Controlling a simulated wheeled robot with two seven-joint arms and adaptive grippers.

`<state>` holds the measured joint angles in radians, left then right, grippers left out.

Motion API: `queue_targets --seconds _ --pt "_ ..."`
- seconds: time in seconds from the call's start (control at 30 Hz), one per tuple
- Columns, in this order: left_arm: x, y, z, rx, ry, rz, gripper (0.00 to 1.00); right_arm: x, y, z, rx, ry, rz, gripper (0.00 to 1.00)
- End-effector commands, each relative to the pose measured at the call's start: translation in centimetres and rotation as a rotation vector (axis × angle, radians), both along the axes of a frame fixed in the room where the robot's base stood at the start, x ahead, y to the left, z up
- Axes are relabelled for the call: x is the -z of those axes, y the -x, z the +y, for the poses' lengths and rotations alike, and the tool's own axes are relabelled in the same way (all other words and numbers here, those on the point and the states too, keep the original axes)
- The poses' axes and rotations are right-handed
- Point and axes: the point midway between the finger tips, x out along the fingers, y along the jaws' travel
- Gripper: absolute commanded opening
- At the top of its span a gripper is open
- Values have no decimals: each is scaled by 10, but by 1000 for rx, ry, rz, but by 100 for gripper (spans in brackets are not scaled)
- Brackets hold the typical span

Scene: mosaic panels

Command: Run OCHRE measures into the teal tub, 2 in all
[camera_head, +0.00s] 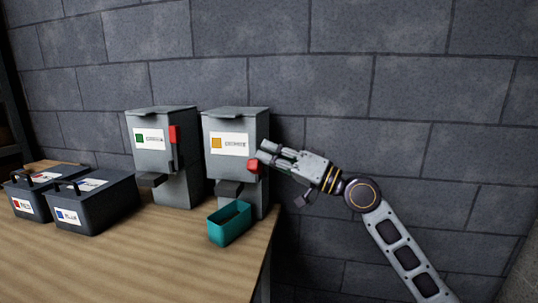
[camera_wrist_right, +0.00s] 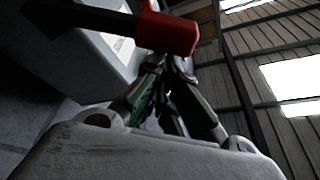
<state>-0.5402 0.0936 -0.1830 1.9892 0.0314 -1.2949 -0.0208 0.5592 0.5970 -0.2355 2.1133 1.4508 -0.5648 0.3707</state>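The ochre dispenser (camera_head: 222,166) is a grey box with an orange square on its label, standing near the table's right end. Its red lever (camera_head: 254,167) is on its right side, lower than the lever on the neighbouring dispenser. The teal tub (camera_head: 229,229) stands on the table in front of it, below the dark spout; its inside is dark and I cannot tell what it holds. My right gripper (camera_head: 265,152) is at the red lever. In the right wrist view its fingertips come together just under the lever's red end (camera_wrist_right: 168,32), with nothing seen between them. My left gripper is not in view.
A green-labelled dispenser (camera_head: 148,158) with a red lever (camera_head: 174,135) stands to the left. Dark handled bins marked red (camera_head: 25,206) and blue (camera_head: 68,216) sit farther left. The wooden table (camera_head: 150,255) is clear in front. A grey block wall stands behind.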

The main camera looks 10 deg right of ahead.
Motion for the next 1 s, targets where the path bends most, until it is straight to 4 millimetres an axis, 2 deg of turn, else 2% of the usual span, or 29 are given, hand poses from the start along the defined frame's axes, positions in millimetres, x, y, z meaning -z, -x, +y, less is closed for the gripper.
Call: queue_targets --seconds 0.8,1.0 --pt "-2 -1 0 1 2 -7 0 8 3 6 -12 9 15 0" --pt "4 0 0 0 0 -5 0 5 2 6 -12 9 15 0"
